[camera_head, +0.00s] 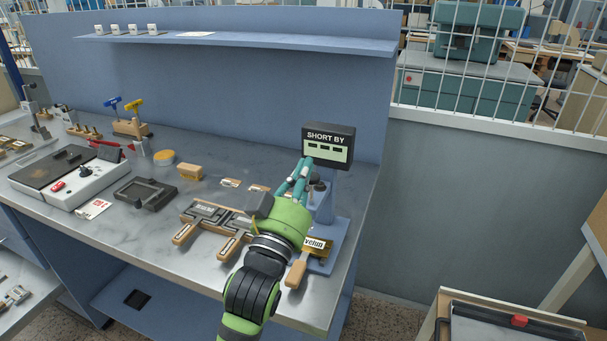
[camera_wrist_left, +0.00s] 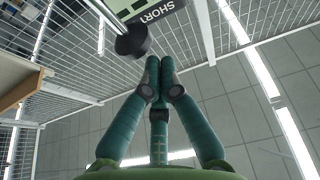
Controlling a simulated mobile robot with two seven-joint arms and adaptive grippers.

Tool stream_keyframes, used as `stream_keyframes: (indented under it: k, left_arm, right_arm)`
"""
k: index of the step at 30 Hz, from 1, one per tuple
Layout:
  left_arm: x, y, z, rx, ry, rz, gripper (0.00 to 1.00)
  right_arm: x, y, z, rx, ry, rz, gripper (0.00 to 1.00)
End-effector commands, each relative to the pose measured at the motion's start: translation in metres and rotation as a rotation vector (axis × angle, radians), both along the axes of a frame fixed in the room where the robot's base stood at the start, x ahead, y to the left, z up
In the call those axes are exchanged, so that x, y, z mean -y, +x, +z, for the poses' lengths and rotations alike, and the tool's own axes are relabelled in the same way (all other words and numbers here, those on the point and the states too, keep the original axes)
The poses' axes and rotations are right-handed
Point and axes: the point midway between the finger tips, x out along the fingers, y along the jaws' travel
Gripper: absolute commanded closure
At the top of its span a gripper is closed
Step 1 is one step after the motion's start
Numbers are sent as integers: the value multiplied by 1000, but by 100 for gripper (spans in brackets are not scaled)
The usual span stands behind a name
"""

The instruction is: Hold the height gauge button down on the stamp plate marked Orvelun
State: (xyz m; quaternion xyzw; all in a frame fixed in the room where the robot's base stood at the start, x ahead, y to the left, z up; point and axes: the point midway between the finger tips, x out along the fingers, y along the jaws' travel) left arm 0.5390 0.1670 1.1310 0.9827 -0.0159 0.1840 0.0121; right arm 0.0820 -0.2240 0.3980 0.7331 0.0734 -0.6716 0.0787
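The height gauge (camera_head: 325,223) is a blue stand at the bench's right end. Its dark display reads "SHORT BY" above dashes (camera_head: 328,148). A dark round knob shows below the display (camera_head: 318,186) and beside my fingers in the wrist view (camera_wrist_left: 133,41). The brass-coloured stamp plate (camera_head: 316,254), with a wooden handle and a label partly hidden to "velun", lies on the gauge's base. My left gripper (camera_head: 304,166) has its teal fingers together, pointing up beside the knob; they look empty (camera_wrist_left: 159,66). Contact with the knob cannot be told. My right gripper is not in view.
Other wooden-handled plates (camera_head: 207,213) lie left of my left arm. A black tray (camera_head: 145,192), a wooden block (camera_head: 190,172) and a white-and-black device (camera_head: 88,182) stand further left. A blue back panel and shelf (camera_head: 240,40) rise behind.

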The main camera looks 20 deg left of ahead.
Motion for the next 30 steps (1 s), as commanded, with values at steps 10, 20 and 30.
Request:
stream_keyframes:
  k: [10, 20, 30]
  left_arm:
    - [0, 0, -9, 1, 1, 0, 100]
    - [0, 0, -44, -4, -1, 0, 100]
    - [0, 1, -65, -5, 1, 1, 100]
  right_arm:
    - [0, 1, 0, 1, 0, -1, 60]
    - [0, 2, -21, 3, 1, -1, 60]
    - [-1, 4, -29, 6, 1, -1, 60]
